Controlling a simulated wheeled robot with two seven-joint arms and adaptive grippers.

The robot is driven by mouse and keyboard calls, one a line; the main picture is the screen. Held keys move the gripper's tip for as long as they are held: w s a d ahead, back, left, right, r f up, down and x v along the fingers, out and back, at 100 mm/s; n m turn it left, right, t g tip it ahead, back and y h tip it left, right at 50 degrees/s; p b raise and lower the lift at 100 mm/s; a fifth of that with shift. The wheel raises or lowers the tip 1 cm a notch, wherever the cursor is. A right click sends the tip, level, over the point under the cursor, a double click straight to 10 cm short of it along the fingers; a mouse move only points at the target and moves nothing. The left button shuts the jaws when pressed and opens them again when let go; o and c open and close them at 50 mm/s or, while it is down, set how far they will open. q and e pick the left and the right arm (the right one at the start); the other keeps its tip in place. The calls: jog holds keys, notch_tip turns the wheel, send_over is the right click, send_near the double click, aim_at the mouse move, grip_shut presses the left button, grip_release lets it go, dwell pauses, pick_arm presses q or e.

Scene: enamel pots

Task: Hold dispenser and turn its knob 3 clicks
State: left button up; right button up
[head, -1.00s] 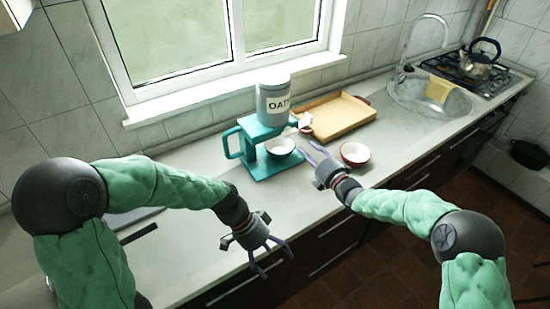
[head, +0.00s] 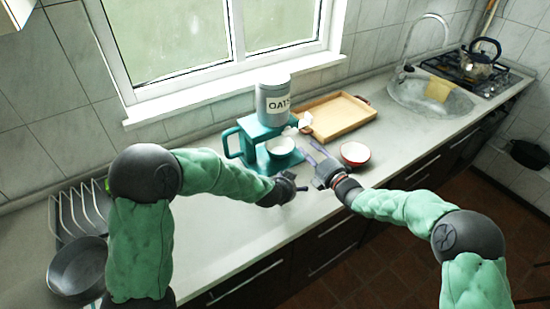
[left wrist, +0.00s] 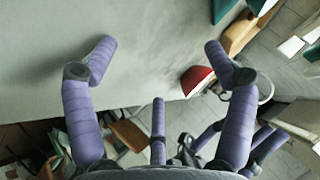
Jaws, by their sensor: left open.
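The dispenser is a teal stand (head: 255,128) with a handle on its left, topped by a grey canister (head: 273,103) marked with oats lettering.
A red bowl (head: 355,154) stands right of my right gripper. A wooden tray (head: 338,118) lies behind it. The sink (head: 430,97) and stove with a kettle (head: 480,66) are far right. A dish rack (head: 82,210) and pan (head: 76,268) are at left. The front counter is clear.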

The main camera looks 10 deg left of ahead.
aim_at(261, 142)
pick_arm(q)
jog(key=w+a+r+t+y, duration=0.1)
jog(key=w+y, duration=0.1)
jog(key=w+a+r+t+y, duration=0.1)
jog(key=w+y, duration=0.1)
jog(key=w+a+r+t+y, duration=0.1)
jog(key=w+t, duration=0.1)
jog(key=shift+w+a+r+y, duration=0.1)
jog(key=shift+w+r+y, duration=0.1)
jog(key=shift+r+y, duration=0.2)
notch_tip(261, 142, up, 6)
jog(key=s+a+n+y, duration=0.2)
jog(key=s+a+y, duration=0.1)
jog(key=y, duration=0.6)
jog(key=shift+t, duration=0.4)
jog(key=x, duration=1.1)
jog(key=shift+w+d, duration=0.15)
